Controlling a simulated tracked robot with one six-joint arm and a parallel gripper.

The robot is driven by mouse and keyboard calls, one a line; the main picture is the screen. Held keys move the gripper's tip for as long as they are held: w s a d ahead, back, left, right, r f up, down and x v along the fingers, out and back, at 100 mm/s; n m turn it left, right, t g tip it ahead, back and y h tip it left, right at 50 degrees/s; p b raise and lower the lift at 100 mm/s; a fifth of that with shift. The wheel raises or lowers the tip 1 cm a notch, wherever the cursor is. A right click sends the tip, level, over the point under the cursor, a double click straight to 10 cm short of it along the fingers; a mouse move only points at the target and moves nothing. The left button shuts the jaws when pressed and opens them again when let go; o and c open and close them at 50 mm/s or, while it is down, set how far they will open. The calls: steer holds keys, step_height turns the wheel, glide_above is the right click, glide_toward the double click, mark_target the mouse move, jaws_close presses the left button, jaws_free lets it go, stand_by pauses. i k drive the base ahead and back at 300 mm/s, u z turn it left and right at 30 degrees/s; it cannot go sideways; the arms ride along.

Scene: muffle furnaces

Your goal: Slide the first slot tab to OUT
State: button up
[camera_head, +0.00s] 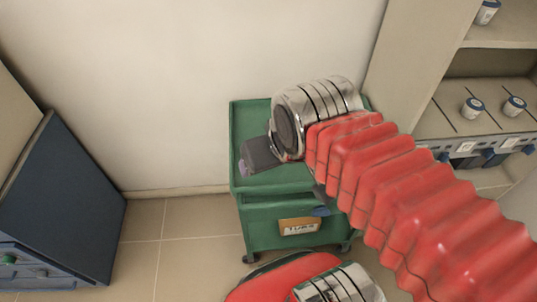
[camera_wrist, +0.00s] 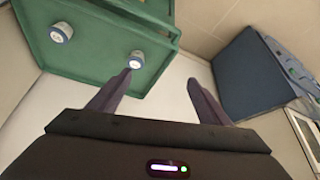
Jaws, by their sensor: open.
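Blue tabs (camera_head: 444,157) hang along the front edge of the shelf unit (camera_head: 422,75) at the right of the head view. White labels (camera_head: 466,147) sit beside them. The tabs are small, and I cannot tell which is the first or read any OUT mark. My gripper (camera_wrist: 158,77) is open and empty in the wrist view, with its two dark fingers spread. In the head view my gripper is over the green cart (camera_head: 262,213), well left of the tabs and apart from them.
White-and-blue jars (camera_head: 473,107) stand in lanes on the shelf. Two similar jars are on the cart in the wrist view, one near the left finger (camera_wrist: 136,60) and one farther off (camera_wrist: 61,32). A dark blue cabinet (camera_head: 65,200) stands at left. Tiled floor between is clear.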

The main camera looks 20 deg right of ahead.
mark_target(444, 157)
steer(key=u, duration=0.05)
steer(key=k, duration=0.5)
steer(key=z, duration=3.05)
steer(key=k, duration=0.1)
steer(key=z, duration=0.6)
